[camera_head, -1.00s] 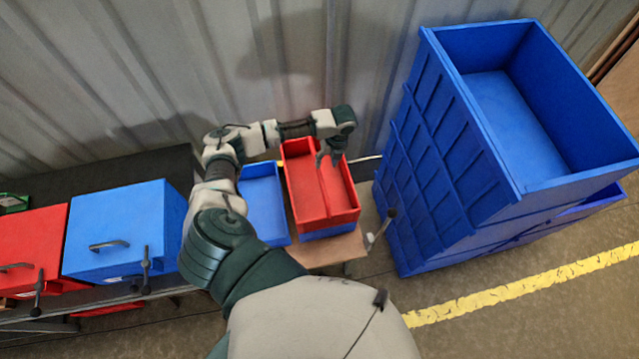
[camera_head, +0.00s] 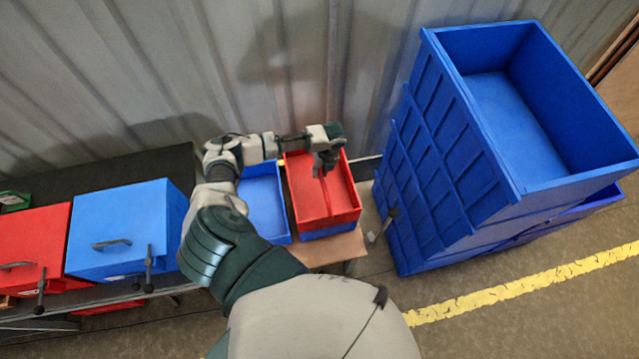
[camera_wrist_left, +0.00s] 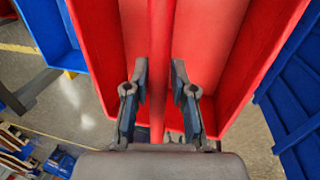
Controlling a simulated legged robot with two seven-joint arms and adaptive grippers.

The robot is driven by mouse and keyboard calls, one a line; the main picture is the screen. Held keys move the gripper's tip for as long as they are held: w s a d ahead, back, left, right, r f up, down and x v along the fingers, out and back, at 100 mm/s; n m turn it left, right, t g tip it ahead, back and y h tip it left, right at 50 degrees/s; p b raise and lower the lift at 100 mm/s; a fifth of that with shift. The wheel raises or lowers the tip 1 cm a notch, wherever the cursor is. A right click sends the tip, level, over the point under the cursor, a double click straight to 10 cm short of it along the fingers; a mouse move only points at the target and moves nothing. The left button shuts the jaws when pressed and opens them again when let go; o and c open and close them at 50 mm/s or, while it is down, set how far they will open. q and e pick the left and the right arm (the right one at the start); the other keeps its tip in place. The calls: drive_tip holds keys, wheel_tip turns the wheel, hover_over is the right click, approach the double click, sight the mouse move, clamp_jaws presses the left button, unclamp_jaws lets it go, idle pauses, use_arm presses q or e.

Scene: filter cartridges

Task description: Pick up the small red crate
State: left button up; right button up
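The small red crate (camera_head: 330,220) stands upright on top of a blue crate (camera_head: 328,232). It is split lengthwise by a raised central divider. The red crate fills the middle of the left wrist view (camera_wrist_left: 215,45). My left gripper (camera_head: 324,172) is over the far half of the crate, at the divider. In the left wrist view my left gripper (camera_wrist_left: 159,72) is open, with one finger on each side of the divider and gaps between. Contact with the divider does not show. My right gripper is not in view.
A blue bin (camera_head: 262,195) stands close to the left of the red crate, on the same wooden top (camera_head: 340,248). A tall stack of large blue crates (camera_head: 440,190) rises at right. The corrugated wall (camera_head: 330,60) is behind. Blue (camera_head: 120,225) and red (camera_head: 30,235) boxes are at left.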

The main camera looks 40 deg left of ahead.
use_arm(q)
clamp_jaws()
drive_tip(key=shift+a, duration=0.1)
